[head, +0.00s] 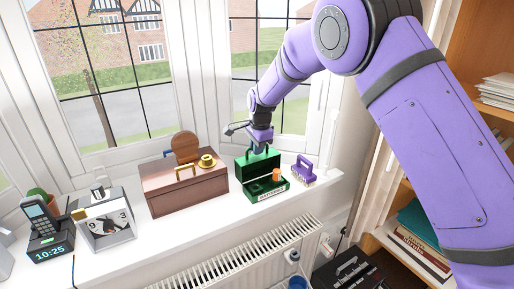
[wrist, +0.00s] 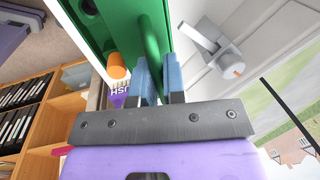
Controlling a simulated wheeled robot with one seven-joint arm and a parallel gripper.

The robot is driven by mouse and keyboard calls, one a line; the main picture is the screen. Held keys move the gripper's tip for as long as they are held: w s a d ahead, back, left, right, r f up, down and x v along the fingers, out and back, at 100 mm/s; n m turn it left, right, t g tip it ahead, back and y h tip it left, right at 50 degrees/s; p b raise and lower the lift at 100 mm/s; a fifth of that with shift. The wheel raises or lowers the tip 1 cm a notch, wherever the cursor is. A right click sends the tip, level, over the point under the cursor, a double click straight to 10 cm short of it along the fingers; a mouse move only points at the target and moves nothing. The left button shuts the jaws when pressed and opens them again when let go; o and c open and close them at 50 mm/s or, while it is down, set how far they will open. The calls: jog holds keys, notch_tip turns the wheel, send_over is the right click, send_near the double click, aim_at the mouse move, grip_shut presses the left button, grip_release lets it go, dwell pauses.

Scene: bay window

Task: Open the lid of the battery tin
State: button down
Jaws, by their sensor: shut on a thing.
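The green battery tin (head: 268,195) stands on the white window sill, its label facing the room. Its green lid (head: 258,167) is raised and stands steeply at the back, so part of the tin's inside shows. An orange cylinder (head: 276,174) is at the tin's right part; it also shows in the wrist view (wrist: 117,66). My gripper (head: 258,148) is at the top of the lid. In the wrist view, my gripper's blue fingers (wrist: 158,80) are shut on the lid's green handle (wrist: 150,42).
A purple brush (head: 303,171) stands close to the tin's right. A brown box (head: 185,187) with a yellow handle is to its left. The window is behind; a radiator (head: 240,262) is below the sill.

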aim_at(261, 158)
jog(key=c, duration=1.2)
grip_release()
jog(key=shift+r, duration=0.15)
jog(key=r, duration=0.3)
jog(key=s+r, duration=0.1)
jog(key=r, duration=0.3)
jog(key=d+r, duration=0.1)
jog(key=r, duration=0.2)
jog(key=shift+s+r, duration=0.2)
jog(key=shift+s, duration=0.05)
jog(key=shift+d+r, duration=0.1)
jog(key=shift+d, duration=0.05)
